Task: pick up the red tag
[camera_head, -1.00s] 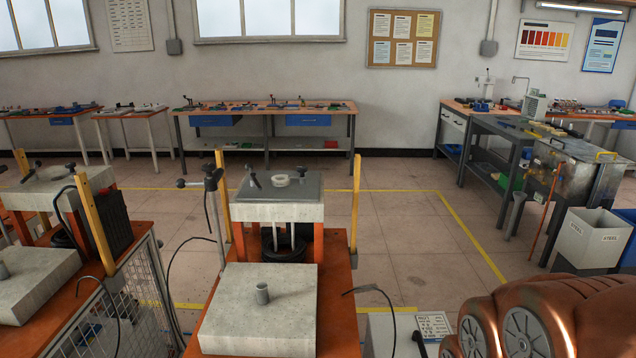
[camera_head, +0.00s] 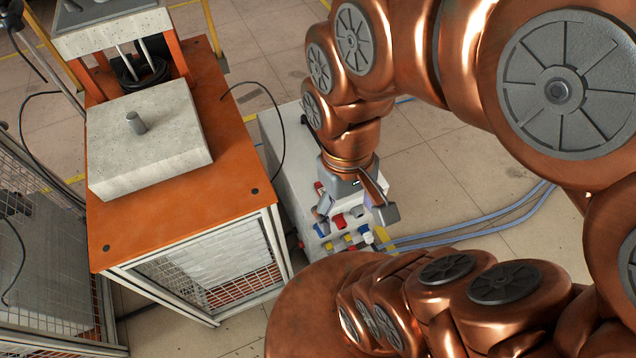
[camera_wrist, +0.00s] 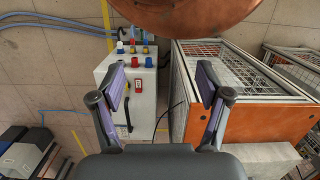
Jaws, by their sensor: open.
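My gripper (camera_head: 356,210) is open and empty, pointing down over the control face of a white cabinet (camera_head: 283,165). In the wrist view, my gripper (camera_wrist: 161,82) has its two fingers wide apart. The cabinet (camera_wrist: 111,68) lies by the left finger there. A small red piece (camera_wrist: 138,84) sits on its face, just right of the left fingertip. In the head view, a red piece (camera_head: 338,221) shows between the fingers. I cannot tell which red piece, if any, is the tag. Parts of the face are hidden behind my fingers.
Red, blue and yellow connectors (camera_head: 352,240) crowd the cabinet face. An orange-topped bench (camera_head: 215,115) with mesh sides and a concrete block (camera_head: 160,150) stands left of it. Blue hoses (camera_head: 480,220) run over the floor to the right. A dark cable hangs between bench and cabinet.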

